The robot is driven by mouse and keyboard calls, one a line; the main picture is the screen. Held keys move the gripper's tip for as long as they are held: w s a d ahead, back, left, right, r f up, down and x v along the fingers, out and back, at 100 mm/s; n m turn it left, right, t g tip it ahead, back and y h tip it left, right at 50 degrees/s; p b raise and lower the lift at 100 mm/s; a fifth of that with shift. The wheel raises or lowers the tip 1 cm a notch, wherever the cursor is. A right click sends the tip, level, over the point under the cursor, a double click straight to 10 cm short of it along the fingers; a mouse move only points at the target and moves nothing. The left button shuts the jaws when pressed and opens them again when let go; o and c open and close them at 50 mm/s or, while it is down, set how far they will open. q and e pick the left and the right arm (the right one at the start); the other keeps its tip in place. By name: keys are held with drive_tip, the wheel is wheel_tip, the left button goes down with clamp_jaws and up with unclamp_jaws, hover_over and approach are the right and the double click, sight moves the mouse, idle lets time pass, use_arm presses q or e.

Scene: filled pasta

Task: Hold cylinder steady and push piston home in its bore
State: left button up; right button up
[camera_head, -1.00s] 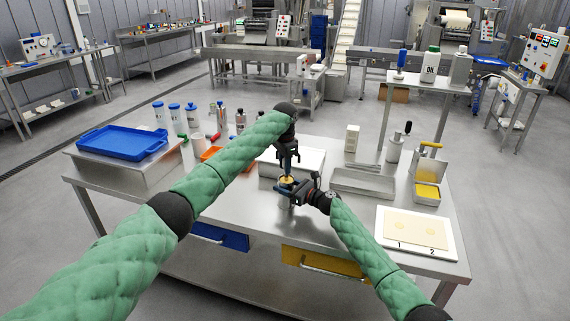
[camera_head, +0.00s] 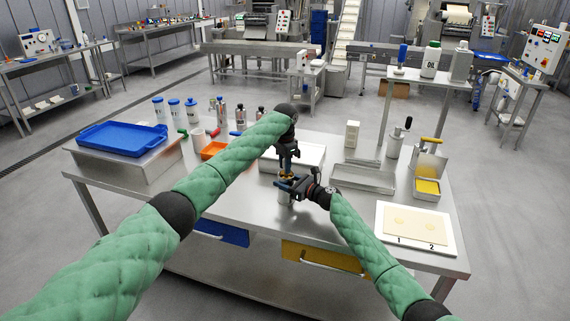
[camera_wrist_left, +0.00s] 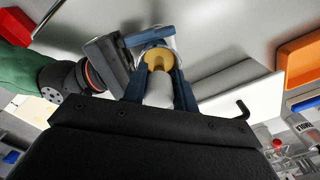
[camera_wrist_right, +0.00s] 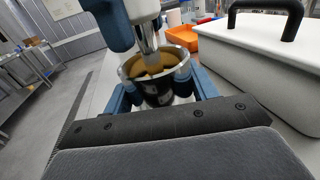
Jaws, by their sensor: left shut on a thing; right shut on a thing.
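The steel cylinder (camera_wrist_right: 153,95) stands upright between the blue fingers of my right gripper (camera_wrist_right: 156,94), which is shut on it. The yellow piston (camera_wrist_left: 159,59) is at the cylinder's open top; the right wrist view shows a yellowish face inside the rim, but its depth in the bore is unclear. My left gripper (camera_wrist_left: 158,85) is shut on the piston's pale grey rod (camera_wrist_left: 159,90), directly above the cylinder. In the head view, my left gripper (camera_head: 287,168) reaches down from above and my right gripper (camera_head: 291,185) comes in from the right.
A white box with a black handle (camera_wrist_right: 255,50) stands close behind the cylinder. An orange tray (camera_head: 213,150) and bottles are at the back left; a blue tray (camera_head: 122,141) is farther left.

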use_arm(q)
drive_tip(key=shift+f, duration=0.3)
drive_tip(key=o, duration=1.1)
drive_tip(key=shift+c, duration=0.2)
wheel_tip(320, 180, up, 12)
drive_tip(key=shift+f, duration=0.1)
use_arm(e)
drive_tip(key=o, duration=1.3)
